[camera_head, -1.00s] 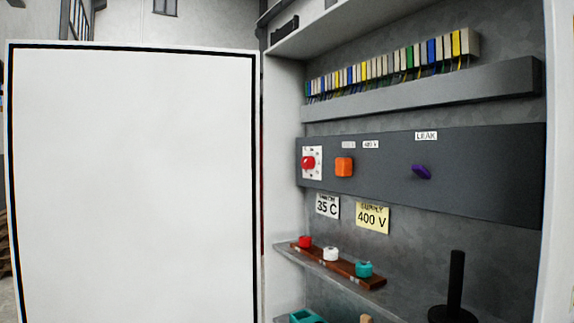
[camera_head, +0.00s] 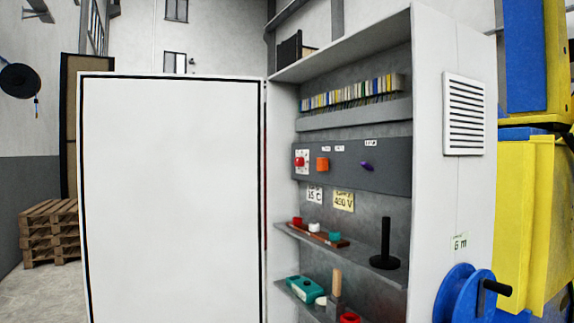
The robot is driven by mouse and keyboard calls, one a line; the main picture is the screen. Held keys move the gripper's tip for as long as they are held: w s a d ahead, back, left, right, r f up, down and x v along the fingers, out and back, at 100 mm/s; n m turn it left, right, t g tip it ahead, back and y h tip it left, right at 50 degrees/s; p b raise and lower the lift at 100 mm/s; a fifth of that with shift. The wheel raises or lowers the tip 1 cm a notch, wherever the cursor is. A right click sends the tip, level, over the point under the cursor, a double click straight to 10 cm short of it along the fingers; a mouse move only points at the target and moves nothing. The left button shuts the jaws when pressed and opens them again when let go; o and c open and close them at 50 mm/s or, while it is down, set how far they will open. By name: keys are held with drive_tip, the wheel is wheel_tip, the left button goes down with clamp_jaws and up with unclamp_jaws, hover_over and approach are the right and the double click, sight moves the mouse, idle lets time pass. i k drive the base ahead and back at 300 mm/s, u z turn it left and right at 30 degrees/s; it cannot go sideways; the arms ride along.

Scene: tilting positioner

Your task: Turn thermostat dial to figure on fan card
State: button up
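On the dark panel inside the open cabinet, a red dial (camera_head: 300,161) sits on a white scale plate at the left end. An orange square knob (camera_head: 322,164) is beside it, and a purple knob (camera_head: 366,166) sits tilted further right under a small label. A white card (camera_head: 314,195) hangs below the red dial; its figure reads 35 C, and its small top line is too small to read. A yellow card (camera_head: 343,201) beside it reads as a voltage, 400 V in the earlier frame. My gripper is not in view.
The open white door (camera_head: 172,200) fills the left. The cabinet's side wall has a vent (camera_head: 464,115). A blue reel (camera_head: 466,297) stands right; pallets (camera_head: 50,232) lie left.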

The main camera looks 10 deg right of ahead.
sight(299, 161)
drive_tip(key=u, duration=0.95)
drive_tip(key=i, duration=1.7)
drive_tip(key=z, duration=0.75)
drive_tip(key=i, duration=0.8)
drive_tip(key=z, duration=1.15)
drive_tip(key=i, duration=0.2)
drive_tip(key=z, duration=0.2)
